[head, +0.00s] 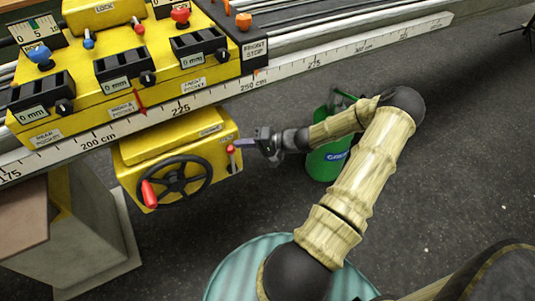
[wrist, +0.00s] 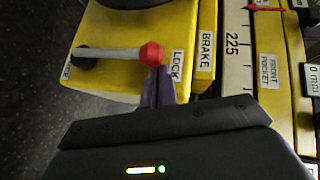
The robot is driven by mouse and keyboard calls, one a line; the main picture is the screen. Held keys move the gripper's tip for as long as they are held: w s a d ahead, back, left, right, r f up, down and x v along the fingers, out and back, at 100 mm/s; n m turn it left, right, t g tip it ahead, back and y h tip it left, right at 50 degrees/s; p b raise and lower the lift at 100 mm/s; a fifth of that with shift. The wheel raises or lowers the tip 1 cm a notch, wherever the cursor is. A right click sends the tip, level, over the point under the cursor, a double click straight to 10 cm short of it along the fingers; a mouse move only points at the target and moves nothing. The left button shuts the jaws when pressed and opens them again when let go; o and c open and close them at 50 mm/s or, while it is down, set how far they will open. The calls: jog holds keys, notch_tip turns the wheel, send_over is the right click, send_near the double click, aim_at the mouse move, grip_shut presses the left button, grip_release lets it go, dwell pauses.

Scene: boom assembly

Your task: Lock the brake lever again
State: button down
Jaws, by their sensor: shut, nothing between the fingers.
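The brake lever is a grey rod with a red knob (wrist: 152,54) on the yellow brake box (wrist: 115,75). In the wrist view the rod runs from a dark pivot at the left, and its knob is beside the LOCK label (wrist: 177,65). In the head view the red knob (head: 231,149) is at the upper end of the lever, on the box's right part. My gripper (wrist: 158,82) has its fingers together, with nothing between them. Its tips are right at the knob; I cannot tell whether they touch. In the head view my gripper (head: 246,143) reaches the box from the right.
A black handwheel (head: 174,181) with a red handle is left of the lever. The ruled rail (head: 215,95) and a yellow carriage (head: 120,50) with dials are above. A green bin (head: 325,160) stands behind my arm. Open floor lies to the right.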

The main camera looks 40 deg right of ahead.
dwell(0.5)
jog(key=w+d+r+p+v, duration=0.1)
jog(key=w+p+v, duration=0.1)
jog(key=v, duration=1)
jog(key=shift+s+d+r, duration=0.25)
jog(key=shift+d+r, duration=0.15)
jog(key=shift+d, duration=0.15)
